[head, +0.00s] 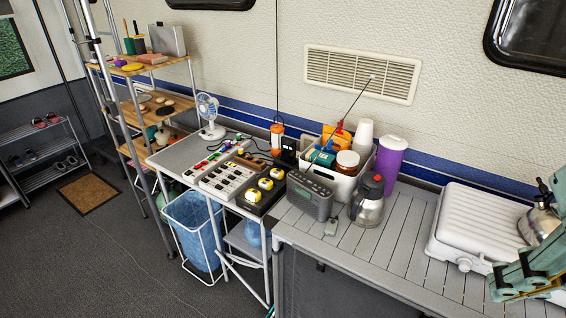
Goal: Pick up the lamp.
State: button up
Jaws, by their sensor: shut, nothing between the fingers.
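My gripper (506,281) is teal and only partly in view at the lower right edge. It is shut and empty, in front of the white case and far to the right of the lamp.
A white bin (344,184) of bottles and cups and a grey radio (309,196) stand right of the lamp. A fan (208,112) stands left. The slatted table's front middle is clear.

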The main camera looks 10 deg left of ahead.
jog(key=o, duration=1.5)
